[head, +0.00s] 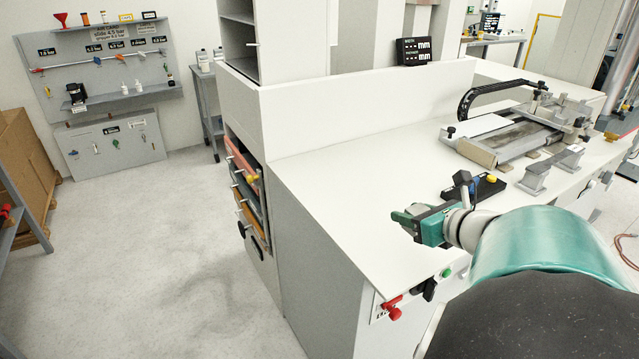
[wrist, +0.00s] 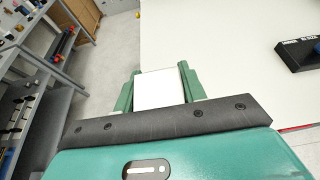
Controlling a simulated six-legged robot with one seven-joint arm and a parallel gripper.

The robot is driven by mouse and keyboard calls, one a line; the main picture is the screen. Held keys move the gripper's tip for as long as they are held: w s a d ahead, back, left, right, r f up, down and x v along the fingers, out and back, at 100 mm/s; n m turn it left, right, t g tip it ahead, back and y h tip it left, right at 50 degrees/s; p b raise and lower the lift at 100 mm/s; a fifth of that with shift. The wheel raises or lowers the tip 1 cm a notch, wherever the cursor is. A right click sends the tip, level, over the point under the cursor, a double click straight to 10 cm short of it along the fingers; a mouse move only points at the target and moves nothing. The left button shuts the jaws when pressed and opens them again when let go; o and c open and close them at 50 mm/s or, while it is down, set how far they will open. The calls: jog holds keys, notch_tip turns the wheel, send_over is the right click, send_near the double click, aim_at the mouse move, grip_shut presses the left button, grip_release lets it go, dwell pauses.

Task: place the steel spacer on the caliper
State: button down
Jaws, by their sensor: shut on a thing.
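My gripper (wrist: 158,88) has its two green fingers closed on the sides of a pale, flat-faced rectangular block, which I take to be the steel spacer (wrist: 160,90). In the head view my gripper (head: 408,217) is held out over the front part of the white bench, and the block cannot be made out there. A small black device with yellow parts (head: 488,187), probably the caliper, lies on the bench to the right of and beyond my gripper. Part of it shows at the right edge of the wrist view (wrist: 297,54). The gripper and the device are apart.
The white bench top (head: 350,165) is clear to the left. Grey metal blocks (head: 537,177) and a clamping fixture with a black curved arm (head: 500,88) stand to the right and back. A small black display (head: 413,50) sits on the back ledge. A red knob (head: 393,309) juts from the bench front.

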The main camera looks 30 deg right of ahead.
jog(key=w+d+f, duration=0.4)
jog(key=w+d, duration=0.2)
send_over(399, 229)
jog(key=f, duration=0.5)
jog(key=shift+s+a, duration=0.25)
jog(key=shift+w+d+f, duration=0.2)
jog(key=shift+w+f, duration=0.05)
jog(key=shift+f, duration=1.65)
jog(key=shift+f, duration=0.15)
jog(key=c, duration=0.8)
grip_release()
